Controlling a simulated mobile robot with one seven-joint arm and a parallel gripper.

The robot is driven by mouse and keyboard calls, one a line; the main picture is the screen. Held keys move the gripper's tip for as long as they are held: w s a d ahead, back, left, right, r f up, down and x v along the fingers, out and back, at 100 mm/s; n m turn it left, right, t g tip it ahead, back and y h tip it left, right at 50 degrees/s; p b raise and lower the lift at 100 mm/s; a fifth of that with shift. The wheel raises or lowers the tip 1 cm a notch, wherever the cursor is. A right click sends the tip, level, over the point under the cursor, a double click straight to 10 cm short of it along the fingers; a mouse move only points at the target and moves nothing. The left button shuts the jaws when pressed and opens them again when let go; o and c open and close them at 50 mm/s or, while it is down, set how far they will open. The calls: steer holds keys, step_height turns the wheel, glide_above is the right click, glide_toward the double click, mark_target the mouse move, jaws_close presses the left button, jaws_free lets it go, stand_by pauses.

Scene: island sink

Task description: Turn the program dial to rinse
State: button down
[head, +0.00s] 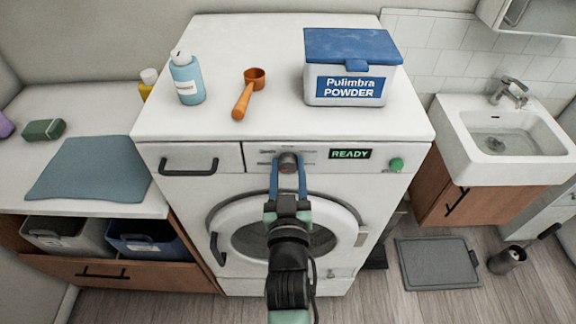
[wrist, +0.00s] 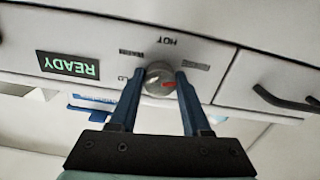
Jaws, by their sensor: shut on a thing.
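The program dial (head: 288,161) is a round grey knob on the washing machine's front panel (head: 225,158). My gripper (head: 288,168) reaches it from the front, with one blue finger on each side, shut on it. In the wrist view, the dial (wrist: 160,82) sits between the fingertips (wrist: 160,76), and a red mark shows toward its right side. The display (head: 350,154) reads READY in green.
A green button (head: 396,164) is right of the display. A drawer handle (head: 189,167) is at the left. A blue bottle (head: 187,80), an orange scoop (head: 249,92) and a powder box (head: 350,70) stand on top. A sink (head: 502,130) is at the right.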

steer(key=shift+n+p, duration=0.3)
steer(key=shift+n, duration=0.8)
steer(key=shift+c, duration=1.8)
jaws_free()
steer(key=shift+s+f, duration=0.15)
steer(key=shift+s, duration=0.25)
steer(key=s+b, duration=0.3)
steer(key=s, duration=0.9)
steer(key=shift+b, duration=0.4)
steer(key=shift+s, duration=0.1)
